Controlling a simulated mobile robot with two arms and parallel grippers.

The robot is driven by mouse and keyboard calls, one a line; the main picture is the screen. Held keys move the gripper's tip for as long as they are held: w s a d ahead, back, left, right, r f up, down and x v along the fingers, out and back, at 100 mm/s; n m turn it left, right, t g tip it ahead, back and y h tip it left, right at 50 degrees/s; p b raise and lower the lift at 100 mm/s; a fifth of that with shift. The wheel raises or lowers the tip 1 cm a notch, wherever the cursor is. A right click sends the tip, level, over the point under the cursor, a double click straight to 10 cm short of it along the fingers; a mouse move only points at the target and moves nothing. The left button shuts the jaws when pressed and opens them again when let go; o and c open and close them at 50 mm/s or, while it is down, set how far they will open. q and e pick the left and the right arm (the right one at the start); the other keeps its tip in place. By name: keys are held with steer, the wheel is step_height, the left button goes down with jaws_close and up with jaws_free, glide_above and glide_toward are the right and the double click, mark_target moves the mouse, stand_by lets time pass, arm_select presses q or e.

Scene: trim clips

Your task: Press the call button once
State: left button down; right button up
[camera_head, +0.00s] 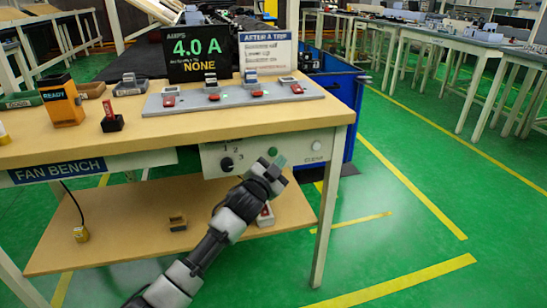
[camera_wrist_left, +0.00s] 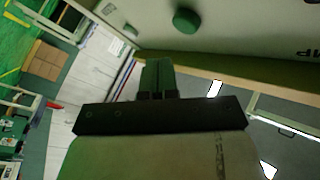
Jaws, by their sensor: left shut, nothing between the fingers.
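A pale control panel is fixed under the bench's front edge, to the right of the "FAN BENCH" sign. It carries a round green button (camera_head: 272,152), a black knob (camera_head: 227,164) marked with numbers and a white round part (camera_head: 316,146). I cannot read which part is labelled as the call button. My left gripper (camera_head: 273,164) is shut and empty, just in front of the panel and close below the green button. In the left wrist view the green button (camera_wrist_left: 187,20) stands beyond and to the right of the shut fingertips (camera_wrist_left: 157,68), apart from them. My right gripper is not in view.
The bench top (camera_head: 130,143) holds a grey strip (camera_head: 235,98) with several red switches, an orange device (camera_head: 62,102) and two sign boards. A lower shelf (camera_head: 120,222) holds small items. Green floor to the right is free.

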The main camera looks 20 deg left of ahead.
arm_select(q)
steer(key=shift+w+a+r, duration=0.1)
steer(key=shift+w+a, duration=0.4)
steer(key=shift+w, duration=0.2)
stand_by(1.6)
steer(key=shift+w+a, duration=0.2)
steer(key=shift+w, duration=0.1)
steer(key=shift+w+a, duration=0.3)
steer(key=shift+w, duration=0.15)
stand_by(0.9)
steer(key=shift+s, duration=0.1)
steer(key=shift+s+d+p, duration=0.5)
steer(key=shift+s+p, duration=0.05)
steer(key=shift+s, duration=0.15)
